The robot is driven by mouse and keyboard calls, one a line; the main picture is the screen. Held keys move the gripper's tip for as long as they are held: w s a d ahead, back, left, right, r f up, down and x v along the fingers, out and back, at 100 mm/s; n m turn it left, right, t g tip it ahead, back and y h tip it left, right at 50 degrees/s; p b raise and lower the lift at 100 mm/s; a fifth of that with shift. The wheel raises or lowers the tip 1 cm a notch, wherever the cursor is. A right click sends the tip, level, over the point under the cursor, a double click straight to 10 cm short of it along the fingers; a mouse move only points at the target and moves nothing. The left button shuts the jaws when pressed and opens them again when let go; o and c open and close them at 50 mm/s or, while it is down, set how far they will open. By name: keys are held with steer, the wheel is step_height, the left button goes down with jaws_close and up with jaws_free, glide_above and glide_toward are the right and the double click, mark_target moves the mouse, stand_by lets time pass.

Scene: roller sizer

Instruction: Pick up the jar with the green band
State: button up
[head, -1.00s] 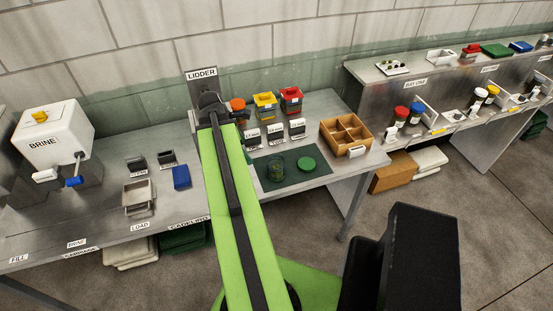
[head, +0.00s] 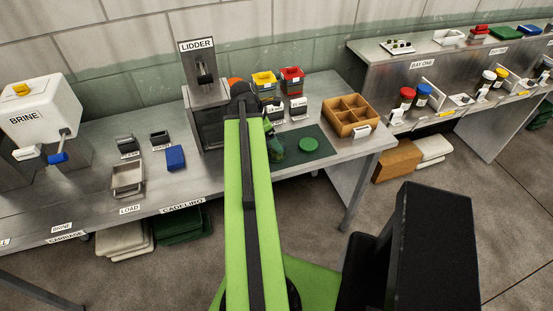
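A dark greenish glass jar (head: 277,153) stands on the dark green mat (head: 322,152) on the workbench. It is partly covered by my arm's end, and I cannot make out its band clearly. A round green lid (head: 308,145) lies flat on the mat to the jar's right. My gripper (head: 269,132) is at the end of the green arm, close to the jar in the picture. The arm hides most of its fingers. I cannot tell whether it is open or touches the jar.
The lidder (head: 205,110) stands just left of my arm. Red (head: 291,80) and yellow (head: 263,81) bins are behind the mat. A wooden divided box (head: 350,113) is at right. The brine machine (head: 40,110) and a blue block (head: 175,157) are at left. Lidded jars (head: 407,96) stand on the far-right bench.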

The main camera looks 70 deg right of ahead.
mark_target(274, 157)
steer(key=shift+f, duration=0.25)
steer(key=b+x, duration=0.4)
steer(key=x, duration=0.1)
steer(key=shift+s+d, duration=0.25)
steer(key=shift+d, duration=0.1)
steer(key=shift+r, duration=0.15)
steer(key=c, duration=1.6)
